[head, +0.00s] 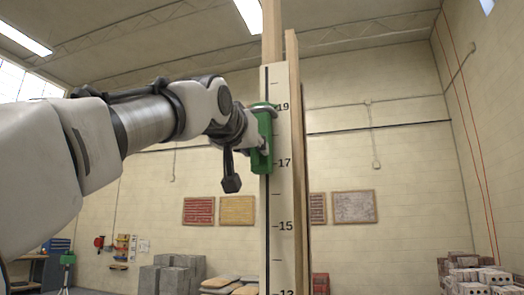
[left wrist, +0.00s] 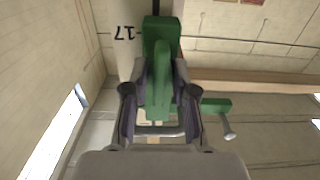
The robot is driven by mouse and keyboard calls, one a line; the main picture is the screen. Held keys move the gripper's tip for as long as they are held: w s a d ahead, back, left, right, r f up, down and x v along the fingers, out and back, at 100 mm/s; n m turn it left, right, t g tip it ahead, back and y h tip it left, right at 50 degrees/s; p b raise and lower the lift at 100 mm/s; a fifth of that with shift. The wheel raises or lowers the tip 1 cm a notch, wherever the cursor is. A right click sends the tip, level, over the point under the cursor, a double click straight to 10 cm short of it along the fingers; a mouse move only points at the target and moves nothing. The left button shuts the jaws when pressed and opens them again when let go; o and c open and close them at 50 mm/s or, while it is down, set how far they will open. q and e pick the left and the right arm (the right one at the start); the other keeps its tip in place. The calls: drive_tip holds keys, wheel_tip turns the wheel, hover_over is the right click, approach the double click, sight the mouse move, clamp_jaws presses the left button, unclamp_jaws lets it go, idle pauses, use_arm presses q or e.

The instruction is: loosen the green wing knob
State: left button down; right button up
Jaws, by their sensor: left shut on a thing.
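A green clamp body (head: 264,140) sits on the white graduated staff (head: 280,215) between about the 17 and 19 marks. The green wing knob (left wrist: 160,75) shows in the left wrist view, upright between the fingers. My left gripper (left wrist: 160,92) is shut on the wing knob, one finger on each side. In the head view my left gripper (head: 255,128) reaches the clamp from the left and hides the knob. A green side arm with a grey pin (left wrist: 229,130) sticks out beside the right finger. My right gripper is not in view.
A wooden post (head: 293,90) stands right behind the staff. Grey blocks (head: 175,273), stacked bags (head: 230,285) and a brick pile (head: 485,278) lie far back on the floor. The space left and right of the staff is clear.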

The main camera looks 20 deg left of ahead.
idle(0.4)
use_arm(q)
drive_tip(key=c, duration=1.1)
unclamp_jaws()
drive_tip(key=shift+c, duration=0.2)
drive_tip(key=shift+o, duration=1.1)
drive_tip(key=shift+w, duration=0.1)
drive_tip(key=shift+w+f, duration=0.1)
drive_tip(key=shift+w, duration=0.05)
